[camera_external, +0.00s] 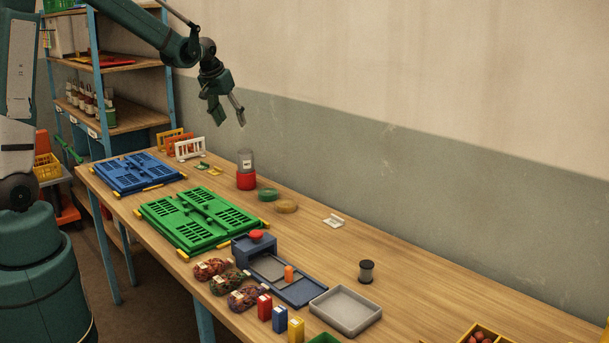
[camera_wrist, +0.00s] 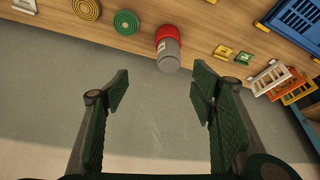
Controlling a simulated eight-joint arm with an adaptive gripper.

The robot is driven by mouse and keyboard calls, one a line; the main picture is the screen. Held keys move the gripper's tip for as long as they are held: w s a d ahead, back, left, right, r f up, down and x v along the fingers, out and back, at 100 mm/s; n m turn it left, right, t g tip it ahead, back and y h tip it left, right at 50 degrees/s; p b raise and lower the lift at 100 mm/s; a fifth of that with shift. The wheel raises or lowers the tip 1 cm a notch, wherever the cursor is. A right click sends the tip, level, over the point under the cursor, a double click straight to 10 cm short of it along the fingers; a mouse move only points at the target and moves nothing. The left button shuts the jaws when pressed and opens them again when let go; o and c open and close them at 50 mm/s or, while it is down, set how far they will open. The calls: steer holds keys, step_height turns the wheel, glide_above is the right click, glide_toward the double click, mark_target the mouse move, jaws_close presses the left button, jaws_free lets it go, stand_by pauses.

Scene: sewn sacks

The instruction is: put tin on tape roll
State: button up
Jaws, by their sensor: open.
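A red and grey cylinder (camera_external: 246,178), probably the tin, stands upright near the back of the wooden table. It is red below and grey above, with a white label. It also shows in the wrist view (camera_wrist: 168,55). Two flat round coils lie nearby, a green one (camera_external: 268,194) and a tan one (camera_external: 286,206); they may be tape rolls. They also show at the wrist view's top left, green (camera_wrist: 127,22) and tan (camera_wrist: 87,8). My gripper (camera_external: 228,114) is open and empty, high above the cylinder and apart from it.
A white rack (camera_external: 189,148), a blue crate panel (camera_external: 140,173) and a green one (camera_external: 192,219) lie left and in front. A dark spool (camera_external: 366,272) and a grey tray (camera_external: 345,310) stand right. The wall (camera_external: 400,150) rises behind; the table's back right is mostly clear.

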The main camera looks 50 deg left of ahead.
steer(key=s+d+r+m, duration=0.1)
steer(key=s+d+r, duration=0.5)
steer(key=s, duration=0.5)
steer(key=s+d+m+t, duration=0.1)
steer(key=s+d, duration=0.2)
steer(key=s, duration=0.6)
steer(key=s+d+m+h, duration=0.1)
steer(key=s+d, duration=0.3)
steer(key=s, duration=0.5)
steer(key=s+d+t, duration=0.1)
steer(key=s+d, duration=0.3)
steer(key=s, duration=0.5)
steer(key=shift+s+f+m+t, duration=0.2)
steer(key=shift+s+m+t, duration=0.1)
steer(key=shift+s+m, duration=0.1)
